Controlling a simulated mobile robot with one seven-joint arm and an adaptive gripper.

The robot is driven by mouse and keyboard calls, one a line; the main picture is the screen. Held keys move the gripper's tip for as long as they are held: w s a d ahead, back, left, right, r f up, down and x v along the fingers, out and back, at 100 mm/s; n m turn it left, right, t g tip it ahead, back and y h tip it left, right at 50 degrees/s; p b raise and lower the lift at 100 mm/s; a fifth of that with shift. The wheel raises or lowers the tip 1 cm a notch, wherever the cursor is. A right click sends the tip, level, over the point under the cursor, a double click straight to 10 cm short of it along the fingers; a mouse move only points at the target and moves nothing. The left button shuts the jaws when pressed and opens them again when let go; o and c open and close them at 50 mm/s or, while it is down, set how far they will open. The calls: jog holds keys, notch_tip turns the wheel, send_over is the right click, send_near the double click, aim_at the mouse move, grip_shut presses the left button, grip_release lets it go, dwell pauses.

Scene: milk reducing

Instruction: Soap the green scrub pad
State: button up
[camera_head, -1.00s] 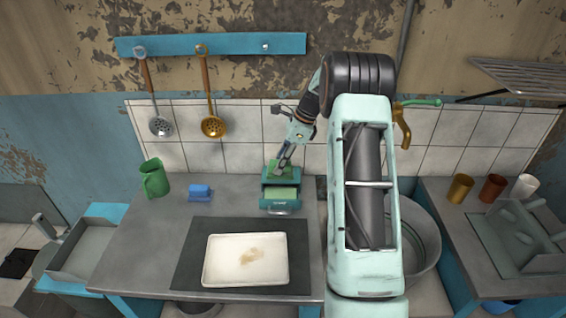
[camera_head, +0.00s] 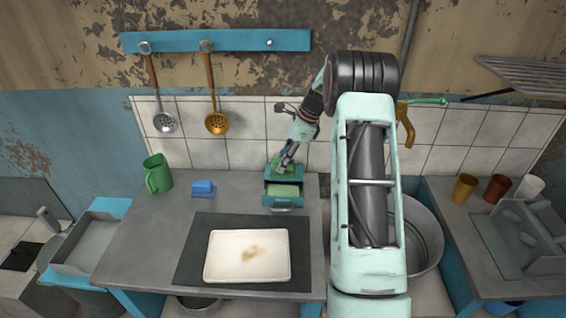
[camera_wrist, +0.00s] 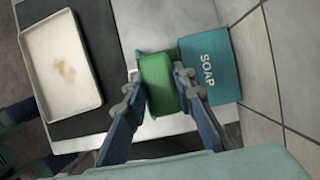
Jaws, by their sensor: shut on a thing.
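The green scrub pad (camera_wrist: 157,84) is held between the two fingers of my gripper (camera_wrist: 158,82) in the wrist view. The box (camera_wrist: 212,72) bears the word SOAP and lies right beside the pad in the wrist view. In the head view the front of the soap box (camera_head: 283,202) is a pulled-out drawer with a light green surface (camera_head: 284,190) in it. Whether the pad touches the box is unclear.
A stained white tray (camera_head: 248,256) lies on a dark mat (camera_head: 190,262) in front of the box. A blue block (camera_head: 203,188) and green mug (camera_head: 157,174) stand to the left. A sink basin (camera_head: 422,235) is to the right, partly behind my arm.

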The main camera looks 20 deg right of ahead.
jog(key=shift+f+b, duration=1.65)
jog(key=shift+f, duration=2.1)
jog(key=shift+f, duration=0.55)
jog(key=shift+r+p, duration=2.4)
jog(key=shift+r, duration=1.2)
jog(key=s+a+r+n+g+h+p, duration=0.1)
jog(key=s+a+r+n+g+h, duration=0.1)
jog(key=s+a+n, duration=0.4)
jog(key=s+a+r+n+g+h+p, duration=0.1)
jog(key=s+a+r+n+g+h, duration=0.1)
jog(key=s+a+n+g, duration=0.2)
jog(key=s+a+n, duration=0.3)
jog(key=s+n, duration=0.5)
jog(key=n, duration=0.4)
jog(key=shift+s+r+n, duration=0.2)
jog(key=shift+s+n, duration=0.1)
